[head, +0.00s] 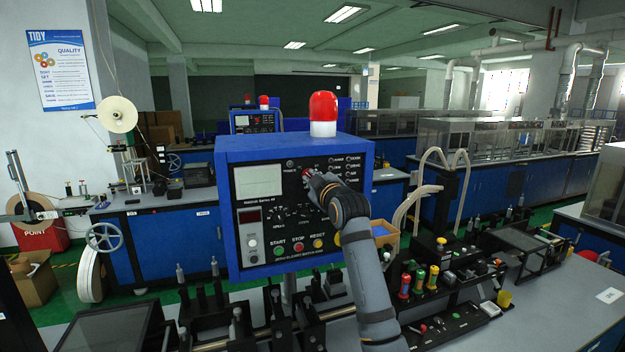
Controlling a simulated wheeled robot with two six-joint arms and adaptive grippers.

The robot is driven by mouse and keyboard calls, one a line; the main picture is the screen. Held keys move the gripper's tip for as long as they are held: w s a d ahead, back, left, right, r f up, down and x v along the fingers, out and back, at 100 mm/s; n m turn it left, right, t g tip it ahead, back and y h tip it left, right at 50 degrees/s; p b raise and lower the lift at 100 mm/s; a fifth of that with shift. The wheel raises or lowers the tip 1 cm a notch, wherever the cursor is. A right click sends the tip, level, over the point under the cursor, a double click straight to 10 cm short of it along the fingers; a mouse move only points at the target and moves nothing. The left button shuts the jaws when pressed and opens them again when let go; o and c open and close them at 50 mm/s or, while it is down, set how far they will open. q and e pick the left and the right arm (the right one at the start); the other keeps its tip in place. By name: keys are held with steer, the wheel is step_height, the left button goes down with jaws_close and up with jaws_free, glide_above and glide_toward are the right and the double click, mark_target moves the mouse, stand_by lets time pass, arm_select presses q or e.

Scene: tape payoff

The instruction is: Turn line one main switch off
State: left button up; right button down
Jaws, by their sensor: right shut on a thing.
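The blue control box (223,195) stands upright in the middle of the head view, with a black front panel (262,228). My right gripper (309,177) reaches up from the lower right to the upper right part of this panel. It is shut on the main switch, a small knob with a bit of red showing (307,172). The gripper hides most of the knob, so its turned position cannot be told. Start, stop and reset buttons (298,246) sit along the panel's lower edge. My left gripper is not in view.
A red and white beacon (323,113) stands on top of the box. Below are black fixtures on the bench and several coloured knobs (418,282). A second blue control box (252,122) stands further back. A white tape reel (117,114) is at left.

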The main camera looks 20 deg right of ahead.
stand_by(0.3)
steer(key=c, duration=1.4)
jaws_free()
steer(key=shift+s, duration=0.1)
steer(key=s, duration=1.1)
steer(key=shift+s+d, duration=0.2)
steer(key=shift+s, duration=0.15)
